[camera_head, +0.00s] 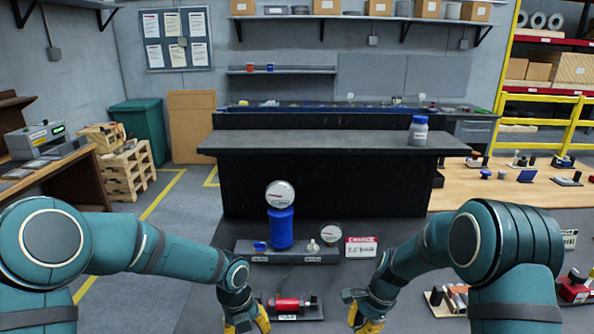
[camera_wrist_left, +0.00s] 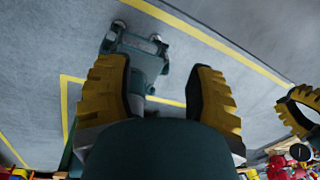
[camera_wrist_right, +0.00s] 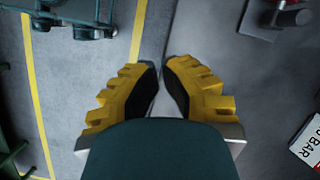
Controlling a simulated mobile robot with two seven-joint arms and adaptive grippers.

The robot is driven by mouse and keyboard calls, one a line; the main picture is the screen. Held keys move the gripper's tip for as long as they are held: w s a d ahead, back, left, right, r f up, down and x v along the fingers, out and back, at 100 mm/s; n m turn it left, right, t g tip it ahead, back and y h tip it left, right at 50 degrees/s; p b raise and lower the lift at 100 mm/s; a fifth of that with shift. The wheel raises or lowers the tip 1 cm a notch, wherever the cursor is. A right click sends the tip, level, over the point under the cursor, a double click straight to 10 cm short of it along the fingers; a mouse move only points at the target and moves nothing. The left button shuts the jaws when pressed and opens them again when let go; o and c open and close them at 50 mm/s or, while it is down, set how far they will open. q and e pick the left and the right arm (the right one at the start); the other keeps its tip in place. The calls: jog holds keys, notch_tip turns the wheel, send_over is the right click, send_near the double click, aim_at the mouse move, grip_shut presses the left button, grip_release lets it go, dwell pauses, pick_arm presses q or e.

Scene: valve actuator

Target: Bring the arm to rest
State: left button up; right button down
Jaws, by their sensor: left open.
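My left gripper (camera_head: 247,322) hangs low at the bottom centre of the head view. In the left wrist view its yellow fingers (camera_wrist_left: 160,85) stand wide apart with nothing between them, above grey floor with yellow lines. My right gripper (camera_head: 366,322) hangs low to the right of it. In the right wrist view its fingers (camera_wrist_right: 161,68) tilt towards each other with a narrow gap at the tips and nothing held. Both arms are bent inward. A blue actuator (camera_head: 281,228) with a round gauge (camera_head: 280,194) stands upright on a grey base (camera_head: 300,257), beyond the grippers.
A red cylinder (camera_head: 290,304) on a small plate lies between the grippers. A second gauge (camera_head: 330,233) and a red-and-white sign (camera_head: 361,247) stand near the base. A dark raised counter (camera_head: 310,143) is behind. Several small parts lie on the wooden table (camera_head: 480,201) at right.

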pick_arm(q)
jog(key=s+f+n+t+h+b, duration=0.1)
jog(key=s+f+n+b, duration=0.3)
jog(key=s+f+n, duration=0.3)
jog(key=s+d+f+n+t+h+b, duration=0.1)
jog(key=s+f+n+b, duration=0.4)
jog(key=f+n, duration=1.1)
jog(key=s+n, duration=0.2)
jog(key=n, duration=0.9)
jog(key=shift+s+f, duration=0.25)
pick_arm(e)
jog(key=s+a+f+n+t, duration=0.1)
jog(key=s+a+f+n, duration=0.1)
jog(key=s+f+n, duration=0.4)
jog(key=s+a+f+n+t, duration=0.1)
jog(key=s+a+f+n, duration=0.2)
jog(key=s+f, duration=0.8)
notch_tip(320, 180, down, 4)
jog(key=n, duration=0.2)
jog(key=shift+s+a+n+t, duration=0.15)
jog(key=shift+s+n+t, duration=0.1)
jog(key=shift+n+t, duration=0.15)
pick_arm(q)
jog(key=shift+d+h, duration=0.1)
jog(key=shift+h, duration=0.2)
jog(key=shift+c, duration=0.3)
pick_arm(e)
jog(key=shift+r, duration=0.1)
